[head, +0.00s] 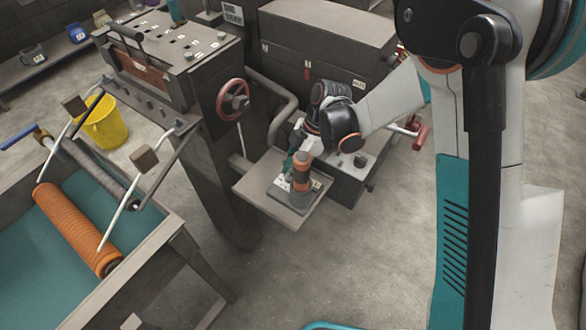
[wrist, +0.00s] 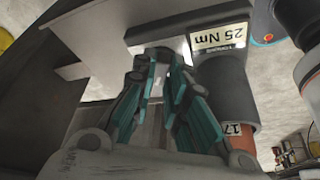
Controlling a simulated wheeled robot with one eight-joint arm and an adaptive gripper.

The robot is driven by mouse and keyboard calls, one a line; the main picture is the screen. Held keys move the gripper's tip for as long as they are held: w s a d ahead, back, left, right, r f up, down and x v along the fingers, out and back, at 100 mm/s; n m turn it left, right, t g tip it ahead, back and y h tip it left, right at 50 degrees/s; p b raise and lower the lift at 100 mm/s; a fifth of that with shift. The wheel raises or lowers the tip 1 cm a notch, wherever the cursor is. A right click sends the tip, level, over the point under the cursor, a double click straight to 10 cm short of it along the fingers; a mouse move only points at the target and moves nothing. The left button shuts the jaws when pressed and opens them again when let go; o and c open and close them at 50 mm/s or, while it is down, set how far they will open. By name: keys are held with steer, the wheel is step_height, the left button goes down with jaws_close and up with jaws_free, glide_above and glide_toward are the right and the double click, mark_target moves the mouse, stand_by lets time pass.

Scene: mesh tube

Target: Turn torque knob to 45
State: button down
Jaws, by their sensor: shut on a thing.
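My gripper (head: 288,164) reaches down over a small shelf beside the machine; it also shows in the wrist view (wrist: 158,66). Its teal fingers converge on a small dark grey part (wrist: 159,52), which looks like the torque knob, and they are shut on it. The fingers hide most of it, so its pointer cannot be read.
The shelf (head: 255,186) has bare room on its left. A red handwheel (head: 233,99) is on the machine to the left. A grey cabinet (head: 325,40) stands behind. An orange mesh roll (head: 75,228) lies in the teal-lined trough at left. A yellow bucket (head: 103,122) stands on the floor.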

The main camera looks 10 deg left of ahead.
steer(key=m+t+b, duration=0.1)
steer(key=m, duration=0.1)
steer(key=m+t, duration=0.1)
steer(key=m, duration=0.2)
steer(key=shift+s+d+m+y+b, duration=0.1)
steer(key=shift+s+m+y+b, duration=0.1)
steer(key=shift+m+y+b, duration=0.15)
stand_by(0.4)
steer(key=c, duration=1.6)
jaws_free()
